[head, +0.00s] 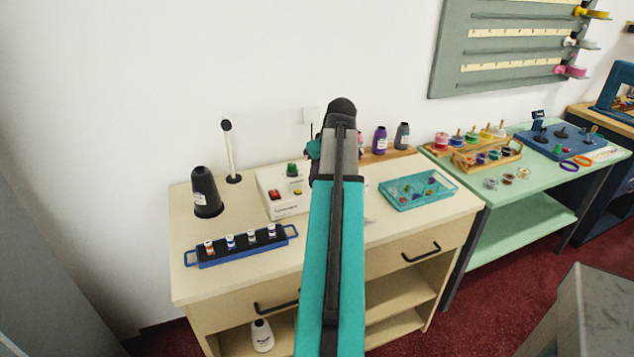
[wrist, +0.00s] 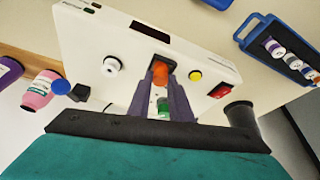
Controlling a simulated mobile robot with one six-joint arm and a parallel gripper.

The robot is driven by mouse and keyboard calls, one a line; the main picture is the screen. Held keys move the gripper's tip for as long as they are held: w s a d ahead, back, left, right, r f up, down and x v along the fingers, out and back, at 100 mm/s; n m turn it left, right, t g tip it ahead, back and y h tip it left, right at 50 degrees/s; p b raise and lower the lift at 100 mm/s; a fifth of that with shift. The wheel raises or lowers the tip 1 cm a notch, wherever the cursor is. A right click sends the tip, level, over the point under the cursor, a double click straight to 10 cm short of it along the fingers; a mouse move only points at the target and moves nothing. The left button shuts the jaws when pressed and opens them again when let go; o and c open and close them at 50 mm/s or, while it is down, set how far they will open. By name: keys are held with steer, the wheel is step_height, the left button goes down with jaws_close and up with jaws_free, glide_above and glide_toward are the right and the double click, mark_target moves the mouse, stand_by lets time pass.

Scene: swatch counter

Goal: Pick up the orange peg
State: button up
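The orange peg (wrist: 160,72) shows in the wrist view, at a dark square spot on the white control box (wrist: 95,35). My gripper (wrist: 162,79) reaches over the box, with its two dark fingers on either side of the peg's near part. The fingers stand apart, but I cannot tell whether they touch the peg. A green piece (wrist: 163,107) shows in the gap between the fingers, closer to the palm. In the head view my arm covers the gripper and the peg; the left part of the control box (head: 268,183) shows beside the arm.
The box bears a red switch (wrist: 221,90), a yellow button (wrist: 195,75) and a white knob (wrist: 112,65). A blue rack of small bottles (head: 240,259) lies front left. A black cone (head: 205,192) stands behind it. A teal tray (head: 417,190) lies right of my arm.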

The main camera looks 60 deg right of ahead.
jaws_close()
steer(key=shift+r, duration=0.15)
steer(key=shift+r+b, duration=0.45)
steer(key=shift+r, duration=1.1)
steer(key=s+a+r+b, duration=0.1)
steer(key=s+a+b, duration=0.1)
steer(key=s+a, duration=0.8)
steer(key=shift+s+r, duration=0.25)
steer(key=shift+s, duration=0.9)
steer(key=shift+a, duration=0.1)
